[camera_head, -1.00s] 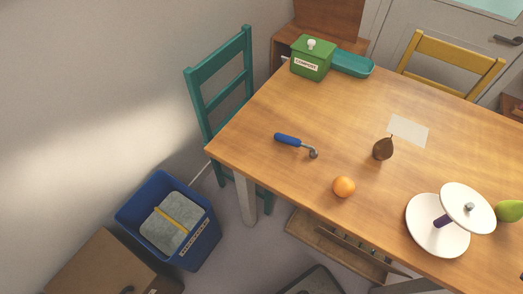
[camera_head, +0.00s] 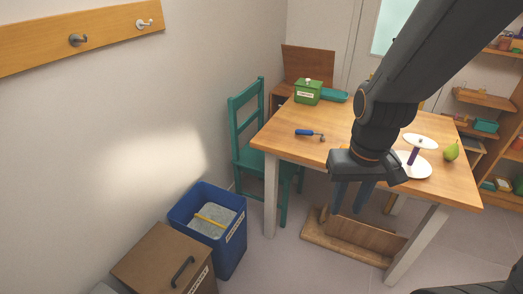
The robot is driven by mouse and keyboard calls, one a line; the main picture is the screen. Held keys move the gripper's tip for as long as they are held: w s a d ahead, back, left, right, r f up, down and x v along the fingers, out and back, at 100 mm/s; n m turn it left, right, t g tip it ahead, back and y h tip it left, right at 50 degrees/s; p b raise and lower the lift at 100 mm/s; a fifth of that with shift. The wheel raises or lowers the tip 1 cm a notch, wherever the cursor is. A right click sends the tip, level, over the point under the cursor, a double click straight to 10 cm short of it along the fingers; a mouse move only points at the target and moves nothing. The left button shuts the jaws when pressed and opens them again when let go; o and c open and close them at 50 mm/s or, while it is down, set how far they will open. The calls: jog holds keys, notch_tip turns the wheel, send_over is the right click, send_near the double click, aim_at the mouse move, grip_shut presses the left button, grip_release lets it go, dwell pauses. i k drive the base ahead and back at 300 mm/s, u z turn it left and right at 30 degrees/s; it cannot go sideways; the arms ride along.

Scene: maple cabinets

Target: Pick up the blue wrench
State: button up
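The blue wrench (camera_head: 306,132) lies flat on the wooden table (camera_head: 285,145) near its left side. Its blue handle points left and its grey metal head points right. My gripper (camera_head: 347,207) hangs in front of the table's near edge, to the right of the wrench and lower in the picture, apart from it. Its two dark fingers point down with a gap between them, and nothing shows between them. My arm hides the middle and back right of the table top.
A white tiered stand (camera_head: 415,168) and a green pear (camera_head: 451,152) are right. A blue bin (camera_head: 232,250) stands on the floor.

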aim_at(299, 132)
jog(key=z, duration=0.4)
jog(key=i, duration=0.95)
jog(key=u, duration=0.55)
jog(key=k, duration=0.45)
jog(key=z, duration=0.9)
jog(key=i, duration=0.5)
jog(key=u, duration=0.05)
